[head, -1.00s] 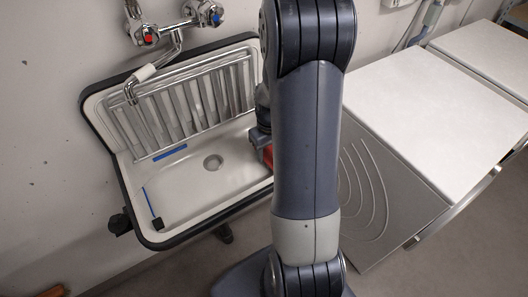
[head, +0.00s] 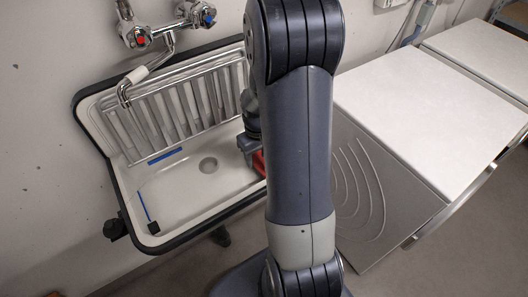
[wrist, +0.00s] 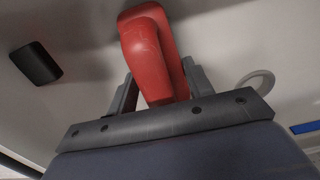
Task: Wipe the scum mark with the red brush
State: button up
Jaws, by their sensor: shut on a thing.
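My gripper (wrist: 158,84) is shut on the red brush (wrist: 152,50), whose rounded red body stands between the two fingers in the wrist view. In the head view my gripper (head: 247,142) is over the right part of the white sink (head: 185,190), mostly behind my arm. Only a bit of the red brush (head: 258,162) shows there. Its bristles are hidden, and I cannot tell whether it touches the basin. I cannot make out a scum mark for certain in either view.
The sink has a drain (head: 208,165), a ribbed back, blue strips (head: 165,155) and a small black block (head: 153,228) at its front left corner. A faucet (head: 150,70) hangs above. A white-topped counter (head: 430,100) stands to the right.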

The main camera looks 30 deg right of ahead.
jog(key=shift+s+a+f, duration=0.1)
jog(key=shift+s+f, duration=0.05)
jog(key=shift+r+p, duration=2.35)
jog(key=shift+r, duration=0.75)
jog(key=shift+r+p, duration=1.1)
jog(key=shift+r, duration=0.4)
